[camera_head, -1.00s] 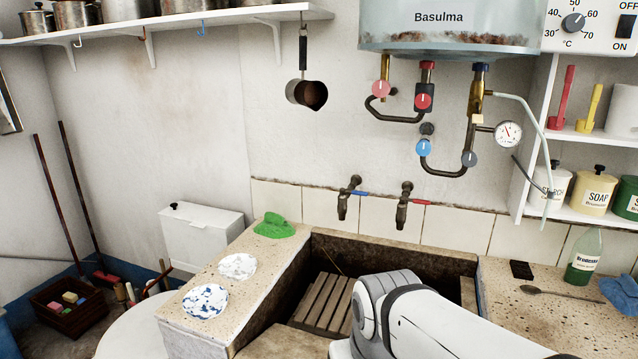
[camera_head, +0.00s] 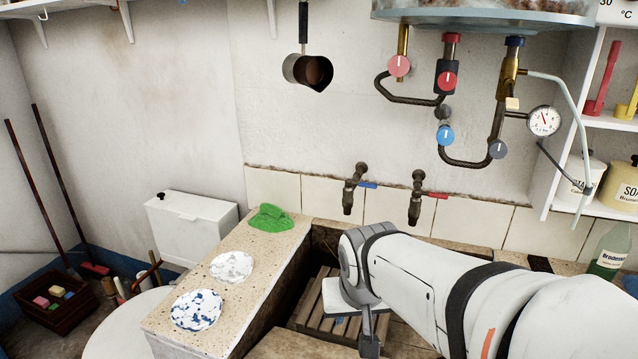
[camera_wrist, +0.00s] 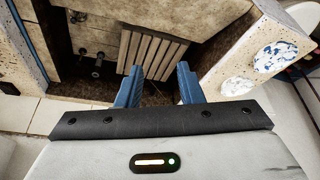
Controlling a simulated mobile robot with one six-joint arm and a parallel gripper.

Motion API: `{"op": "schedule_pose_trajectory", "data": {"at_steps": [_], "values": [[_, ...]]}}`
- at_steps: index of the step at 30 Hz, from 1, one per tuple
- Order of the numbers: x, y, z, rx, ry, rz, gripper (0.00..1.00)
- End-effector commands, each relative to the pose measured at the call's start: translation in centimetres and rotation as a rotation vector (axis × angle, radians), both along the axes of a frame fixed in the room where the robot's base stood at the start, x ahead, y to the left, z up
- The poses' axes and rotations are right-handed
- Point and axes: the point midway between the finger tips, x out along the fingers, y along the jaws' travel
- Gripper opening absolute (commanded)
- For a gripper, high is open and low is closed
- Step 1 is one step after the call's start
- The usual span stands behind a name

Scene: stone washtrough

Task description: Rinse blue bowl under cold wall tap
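A blue-and-white speckled bowl (camera_head: 196,309) rests on the stone ledge left of the trough; it also shows in the wrist view (camera_wrist: 276,57). The cold wall tap (camera_head: 353,190), with a blue lever, is on the wall above the trough's back, left of the red-levered tap (camera_head: 417,196). In the wrist view, my gripper (camera_wrist: 159,68) is open and empty, its blue fingers apart over the trough, with the bowl off to their right. In the head view my arm's end is over the trough, right of the bowl, and hides part of the trough.
A pale speckled dish (camera_head: 232,266) and a green cloth (camera_head: 269,218) lie behind the bowl on the same ledge. A wooden slatted rack (camera_head: 315,307) lies in the trough. A dark pan (camera_head: 308,72) hangs on the wall. A green bottle (camera_head: 608,255) stands at the right.

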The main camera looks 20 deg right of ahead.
Motion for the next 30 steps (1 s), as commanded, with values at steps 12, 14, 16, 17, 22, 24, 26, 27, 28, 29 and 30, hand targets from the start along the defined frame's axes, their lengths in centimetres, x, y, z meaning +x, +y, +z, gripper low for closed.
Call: {"op": "schedule_pose_trajectory", "data": {"at_steps": [12, 14, 16, 17, 22, 24, 26, 27, 28, 29, 30], "values": [[24.5, -14.1, 3.9, 0.365, -0.767, -0.599, 0.34], [27.0, -15.8, 4.1, 0.487, -0.85, -0.632, 0.34], [29.4, -17.4, 4.0, 0.646, -0.918, -0.654, 0.34], [30.2, -18.0, 3.9, 0.717, -0.938, -0.659, 0.34], [32.9, -20.5, 2.9, 1.077, -0.959, -0.657, 0.34], [33.2, -21.1, 2.5, 1.186, -0.94, -0.65, 0.34], [33.3, -21.3, 2.2, 1.256, -0.923, -0.646, 0.34], [33.4, -21.5, 2.1, 1.291, -0.913, -0.645, 0.34], [33.4, -21.6, 2.0, 1.312, -0.907, -0.642, 0.34], [33.5, -21.6, 2.0, 1.326, -0.902, -0.64, 0.34], [33.7, -21.6, 1.9, 1.34, -0.895, -0.64, 0.34]]}}
